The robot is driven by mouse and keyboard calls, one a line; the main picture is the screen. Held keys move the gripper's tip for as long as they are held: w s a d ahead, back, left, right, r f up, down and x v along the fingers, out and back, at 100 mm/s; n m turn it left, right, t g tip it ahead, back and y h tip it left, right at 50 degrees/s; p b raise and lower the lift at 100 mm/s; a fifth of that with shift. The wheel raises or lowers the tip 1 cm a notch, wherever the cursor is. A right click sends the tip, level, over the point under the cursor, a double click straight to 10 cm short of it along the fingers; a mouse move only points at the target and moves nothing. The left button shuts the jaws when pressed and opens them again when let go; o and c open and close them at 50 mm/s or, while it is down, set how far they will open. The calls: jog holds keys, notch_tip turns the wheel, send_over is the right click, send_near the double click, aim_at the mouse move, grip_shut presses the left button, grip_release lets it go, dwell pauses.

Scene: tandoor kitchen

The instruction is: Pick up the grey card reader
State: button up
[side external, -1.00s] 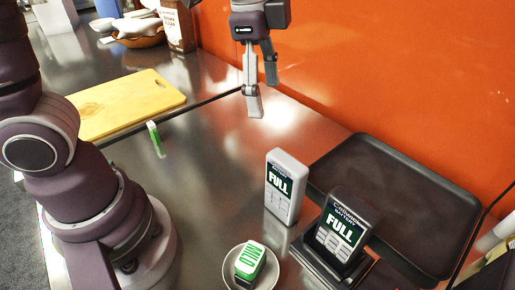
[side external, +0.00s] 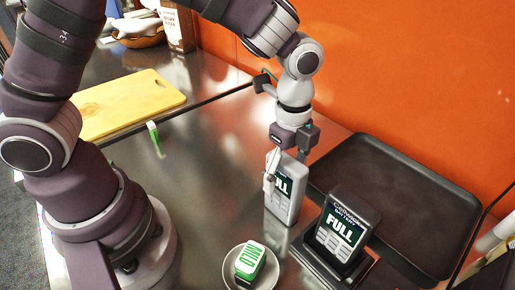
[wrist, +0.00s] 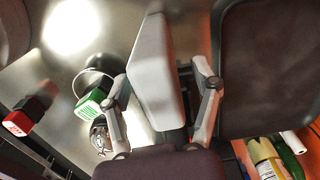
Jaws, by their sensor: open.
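The grey card reader (side external: 287,205) stands upright on the steel counter, its screen reading FULL, with its upper left part covered by a finger in the side view. In the wrist view its pale body (wrist: 155,65) lies between my fingers. My gripper (side external: 281,174) is open and pointing down at the reader's top. In the wrist view my gripper (wrist: 166,78) has one finger on each side of the reader; the right finger stands visibly apart from it. Whether the left finger touches it I cannot tell.
A black card reader (side external: 341,229), also reading FULL, stands in a dark stand close to the right. A dark tray (side external: 405,170) lies behind it. A saucer (side external: 229,268) with a green-and-white box (side external: 249,262) is in front. A cutting board (side external: 125,103) lies at the back left.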

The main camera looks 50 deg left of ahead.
grip_shut()
dwell(0.3)
